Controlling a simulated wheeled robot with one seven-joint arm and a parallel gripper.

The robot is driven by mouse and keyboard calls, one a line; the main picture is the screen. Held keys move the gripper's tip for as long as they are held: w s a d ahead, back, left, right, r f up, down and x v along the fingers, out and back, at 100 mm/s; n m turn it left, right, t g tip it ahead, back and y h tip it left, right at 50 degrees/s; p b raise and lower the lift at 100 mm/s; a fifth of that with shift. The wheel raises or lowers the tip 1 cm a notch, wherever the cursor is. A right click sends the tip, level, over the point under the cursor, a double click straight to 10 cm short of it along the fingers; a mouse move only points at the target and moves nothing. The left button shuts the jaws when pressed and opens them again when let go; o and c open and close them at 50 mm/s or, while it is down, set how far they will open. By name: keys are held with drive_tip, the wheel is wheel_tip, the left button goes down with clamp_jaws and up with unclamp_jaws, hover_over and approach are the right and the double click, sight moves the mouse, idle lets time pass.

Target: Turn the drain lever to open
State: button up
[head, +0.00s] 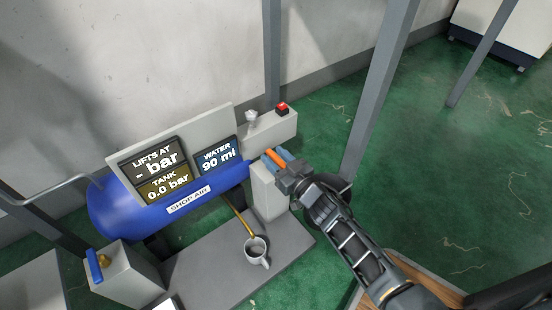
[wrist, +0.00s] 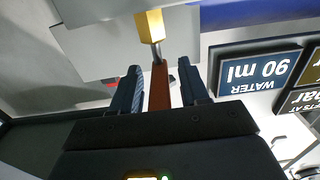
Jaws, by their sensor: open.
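An orange lever (head: 273,159), which I take to be the drain lever, sits by the right end of the blue tank (head: 130,210). In the wrist view the lever (wrist: 159,88) is a reddish bar running from a brass valve fitting (wrist: 150,26) back between my fingers. My gripper (head: 277,157) is open, with one blue finger on each side of the lever. In the wrist view my gripper (wrist: 161,82) shows gaps beside the lever. The lever's near end is hidden by my gripper.
A cup (head: 257,253) stands on the grey base below a thin brass pipe (head: 238,216). The water display (head: 217,156) reads 90 ml; the tank display (head: 166,187) reads 0.0 bar. A blue-handled valve (head: 94,265) is at left. A red button (head: 282,108) and grey posts (head: 378,85) stand nearby.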

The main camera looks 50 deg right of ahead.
clamp_jaws()
idle(0.3)
idle(0.3)
